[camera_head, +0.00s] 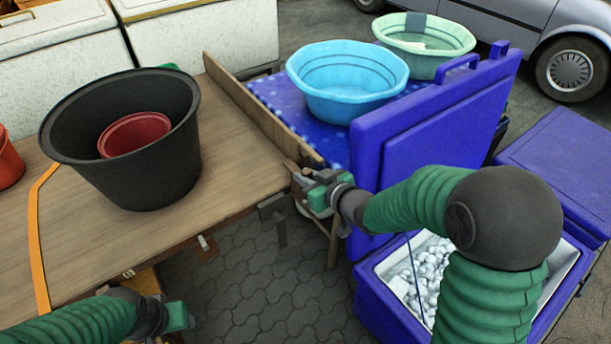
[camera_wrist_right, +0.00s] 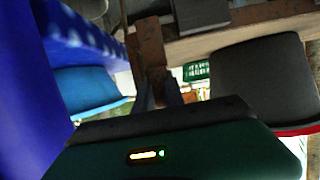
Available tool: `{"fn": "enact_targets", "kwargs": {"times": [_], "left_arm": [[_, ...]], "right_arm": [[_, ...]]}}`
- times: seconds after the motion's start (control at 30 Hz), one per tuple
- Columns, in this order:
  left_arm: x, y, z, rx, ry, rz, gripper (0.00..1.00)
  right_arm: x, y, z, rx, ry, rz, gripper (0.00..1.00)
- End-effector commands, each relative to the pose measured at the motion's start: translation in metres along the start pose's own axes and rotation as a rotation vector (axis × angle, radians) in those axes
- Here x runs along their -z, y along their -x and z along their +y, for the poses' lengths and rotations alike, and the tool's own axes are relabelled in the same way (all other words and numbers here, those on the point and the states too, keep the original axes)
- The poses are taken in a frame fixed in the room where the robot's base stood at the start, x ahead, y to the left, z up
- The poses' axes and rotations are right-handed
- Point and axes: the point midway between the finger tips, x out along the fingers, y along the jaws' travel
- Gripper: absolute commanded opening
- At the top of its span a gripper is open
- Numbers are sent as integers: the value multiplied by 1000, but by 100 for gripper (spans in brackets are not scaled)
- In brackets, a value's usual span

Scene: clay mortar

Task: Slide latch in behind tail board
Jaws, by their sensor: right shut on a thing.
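The tail board (camera_head: 250,105) is a long wooden plank standing on edge along the right side of the wooden cart bed. My right gripper (camera_head: 302,180) is at the near end of this board, by the cart's corner. It is shut on a narrow brown wooden piece, which looks like the latch (camera_wrist_right: 150,50) between the fingers in the right wrist view. The fingers hide part of the latch in the head view, and I cannot tell whether it is behind the board. My left gripper (camera_head: 178,316) is low at the left, below the cart's front edge, and its jaw opening is unclear.
A black tub (camera_head: 160,165) with a red bowl (camera_head: 135,135) inside stands on the cart bed. Blue (camera_head: 345,85) and green (camera_head: 425,45) basins stand behind the board. An open blue cooler (camera_head: 375,300) is below my right arm, its raised lid (camera_head: 430,120) close beside my gripper.

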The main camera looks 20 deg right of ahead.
Motion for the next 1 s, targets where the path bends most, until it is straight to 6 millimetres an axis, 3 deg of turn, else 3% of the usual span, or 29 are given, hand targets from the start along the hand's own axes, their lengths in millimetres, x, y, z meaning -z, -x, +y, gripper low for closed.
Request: {"fn": "enact_targets", "kwargs": {"times": [0.17, 0.4, 0.7, 0.73, 0.8, 0.87, 1.0], "left_arm": [[0, 2, 0, 0, 0, 0, 42], [2, 6, 0, 0, 0, 0, 42], [1, 6, 0, 0, 0, 0, 42], [1, 6, 0, 0, 0, 0, 42], [1, 6, 0, 0, 0, 0, 42], [1, 6, 0, 0, 0, 0, 42], [1, 6, 0, 0, 0, 0, 42]], "right_arm": [[5, -5, 1, -1, 0, 4, 0], [19, -38, 1, -1, 0, 6, 0], [20, -40, 1, -2, 0, 8, 0], [20, -40, 1, -2, 0, 8, 18], [19, -40, 1, -2, 0, 7, 27], [19, -40, 1, -1, 0, 5, 35], [18, -39, 1, -2, -1, 4, 36]]}}
